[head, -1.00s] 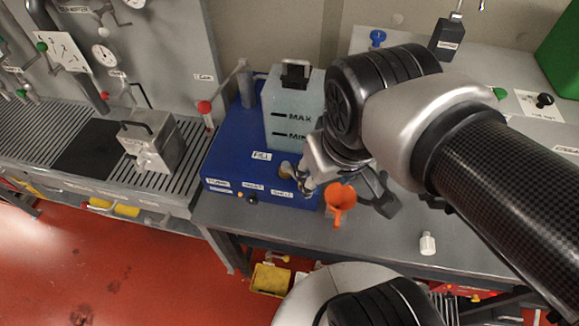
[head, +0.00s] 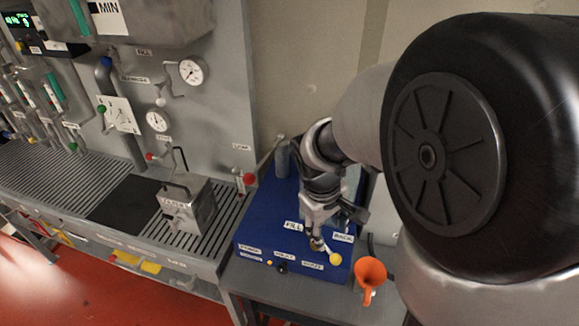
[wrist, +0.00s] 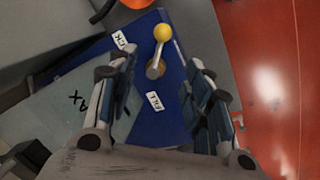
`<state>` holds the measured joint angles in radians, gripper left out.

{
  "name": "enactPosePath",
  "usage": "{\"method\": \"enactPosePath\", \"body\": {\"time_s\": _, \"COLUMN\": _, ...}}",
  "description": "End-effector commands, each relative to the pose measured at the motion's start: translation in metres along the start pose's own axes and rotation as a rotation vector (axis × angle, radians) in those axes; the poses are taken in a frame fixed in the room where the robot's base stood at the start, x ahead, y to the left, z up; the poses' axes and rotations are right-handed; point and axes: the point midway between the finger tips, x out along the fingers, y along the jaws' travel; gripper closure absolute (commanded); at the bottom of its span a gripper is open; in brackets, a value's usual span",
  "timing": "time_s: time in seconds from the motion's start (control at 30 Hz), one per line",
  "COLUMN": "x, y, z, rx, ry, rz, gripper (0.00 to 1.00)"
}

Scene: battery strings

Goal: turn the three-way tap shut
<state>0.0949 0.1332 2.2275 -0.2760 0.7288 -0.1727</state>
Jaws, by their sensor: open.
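The three-way tap (head: 317,243) sits on top of a blue box (head: 262,222). Its short lever ends in a yellow ball (head: 334,258). The labels FILL (head: 293,226) and BACK (head: 343,237) are beside it. In the wrist view, the lever (wrist: 155,68) points away from the FILL label (wrist: 155,101), with the yellow ball (wrist: 162,33) at its end. My gripper (wrist: 165,85) is open, pointing down over the box, and the lever shows between its two fingers. I see no contact. In the head view, my gripper (head: 322,215) partly hides the tap.
An orange funnel (head: 369,274) stands just right of the blue box. A red-knobbed lever (head: 250,178) is at the box's left. A metal container (head: 187,204) stands on the slatted bench. A translucent tank (wrist: 75,105) shows beside my left finger in the wrist view.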

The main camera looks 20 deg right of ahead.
Motion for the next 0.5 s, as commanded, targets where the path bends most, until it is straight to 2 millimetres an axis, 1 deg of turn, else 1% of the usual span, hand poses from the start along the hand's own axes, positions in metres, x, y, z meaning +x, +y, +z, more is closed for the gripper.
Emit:
{"method": "enactPosePath", "body": {"time_s": 0.03, "x": 0.015, "y": 0.0, "z": 0.001, "rx": 0.0, "ry": -0.004, "rz": -0.001, "gripper": 0.54}}
{"method": "enactPosePath", "body": {"time_s": 0.2, "x": 0.053, "y": -0.001, "z": 0.001, "rx": 0.001, "ry": -0.004, "rz": -0.001, "gripper": 0.54}}
{"method": "enactPosePath", "body": {"time_s": 0.4, "x": 0.09, "y": -0.001, "z": 0.001, "rx": 0.001, "ry": -0.002, "rz": -0.001, "gripper": 0.54}}
{"method": "enactPosePath", "body": {"time_s": 0.5, "x": 0.103, "y": -0.001, "z": 0.0, "rx": 0.001, "ry": -0.001, "rz": -0.001, "gripper": 0.54}}
